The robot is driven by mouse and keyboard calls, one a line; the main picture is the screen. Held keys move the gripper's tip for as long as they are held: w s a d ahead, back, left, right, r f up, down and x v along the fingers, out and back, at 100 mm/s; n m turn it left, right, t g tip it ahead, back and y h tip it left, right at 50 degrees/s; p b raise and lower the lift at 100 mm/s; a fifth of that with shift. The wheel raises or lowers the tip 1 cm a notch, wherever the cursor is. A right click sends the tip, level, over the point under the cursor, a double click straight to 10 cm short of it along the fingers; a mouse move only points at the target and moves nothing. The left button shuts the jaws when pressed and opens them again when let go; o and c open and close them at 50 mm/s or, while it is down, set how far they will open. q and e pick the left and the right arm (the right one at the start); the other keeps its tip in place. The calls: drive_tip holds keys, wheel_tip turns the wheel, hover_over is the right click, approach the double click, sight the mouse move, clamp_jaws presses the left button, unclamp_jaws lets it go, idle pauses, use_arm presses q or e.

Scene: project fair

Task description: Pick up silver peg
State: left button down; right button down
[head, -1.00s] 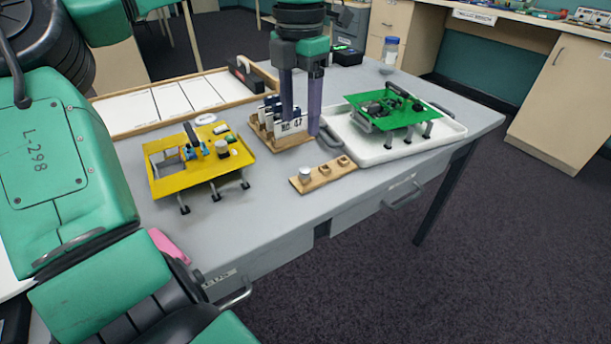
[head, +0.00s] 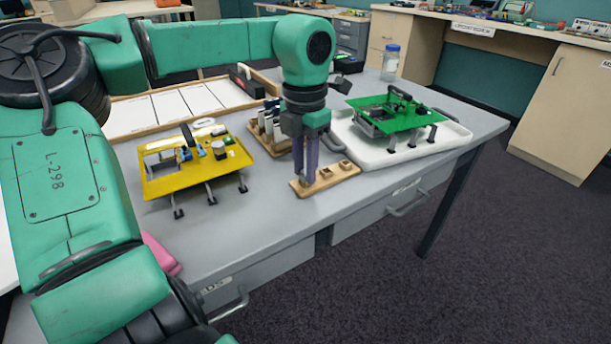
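The wooden block (head: 325,183) with small square sockets lies near the front edge of the grey table. My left gripper (head: 305,180) points straight down over the left end of this block. Its two dark purple fingers stand close together there, with their tips at about the block's height. The silver peg is hidden behind or between these fingers. I cannot tell whether they touch or grip it. My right gripper is not in view.
A yellow board (head: 195,174) on legs stands left of the gripper. A green board (head: 400,121) stands over a white tray (head: 455,133) on the right. A wooden rack (head: 268,147) with upright cards is just behind the gripper.

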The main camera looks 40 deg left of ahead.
use_arm(q)
drive_tip(key=shift+r, duration=0.15)
